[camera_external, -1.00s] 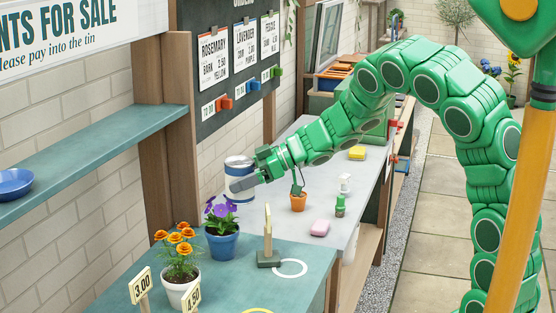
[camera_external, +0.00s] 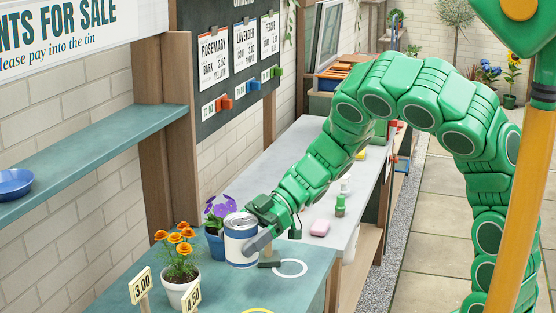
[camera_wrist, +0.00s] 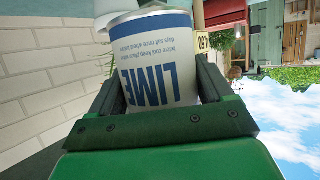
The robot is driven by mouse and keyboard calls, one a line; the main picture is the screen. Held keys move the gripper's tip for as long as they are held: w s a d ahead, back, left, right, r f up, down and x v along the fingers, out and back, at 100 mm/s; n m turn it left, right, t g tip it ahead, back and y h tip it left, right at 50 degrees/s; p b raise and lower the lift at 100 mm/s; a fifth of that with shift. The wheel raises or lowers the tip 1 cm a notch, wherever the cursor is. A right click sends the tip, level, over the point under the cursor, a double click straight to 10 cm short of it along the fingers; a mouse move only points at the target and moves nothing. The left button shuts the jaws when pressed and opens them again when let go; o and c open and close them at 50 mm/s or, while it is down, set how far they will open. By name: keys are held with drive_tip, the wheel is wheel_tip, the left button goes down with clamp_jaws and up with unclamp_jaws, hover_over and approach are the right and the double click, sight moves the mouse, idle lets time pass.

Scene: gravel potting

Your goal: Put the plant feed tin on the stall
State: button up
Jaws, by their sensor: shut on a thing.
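A white and blue tin (camera_external: 240,247) is held by my gripper (camera_external: 256,240) over the teal stall counter (camera_external: 225,292), in front of the blue pot. I cannot tell whether its base touches the counter. In the wrist view the tin (camera_wrist: 160,65) sits between the fingers (camera_wrist: 160,98), its label reading LIME upside down in the picture; no plant feed wording is legible. My gripper is shut on it. A white ring mark (camera_external: 291,268) lies on the counter just right of the tin.
A purple-flowered blue pot (camera_external: 214,243) stands right behind the tin. An orange-flowered white pot (camera_external: 180,290) with price cards (camera_external: 140,284) stands front left. A dark sign base (camera_external: 270,264) is close beside the tin. Pink soap (camera_external: 320,227) lies on the grey bench (camera_external: 340,245).

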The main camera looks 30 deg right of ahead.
drive_tip(key=shift+f, duration=5.05)
drive_tip(key=shift+f, duration=0.15)
drive_tip(key=o, duration=1.2)
drive_tip(key=shift+d+r, duration=0.1)
drive_tip(key=shift+r, duration=0.1)
drive_tip(key=v, duration=0.2)
drive_tip(key=shift+w+d+r, duration=0.1)
drive_tip(key=shift+w+d, duration=0.1)
drive_tip(key=shift+d, duration=0.1)
drive_tip(key=shift+d+r, duration=0.1)
drive_tip(key=shift+r, duration=3.4)
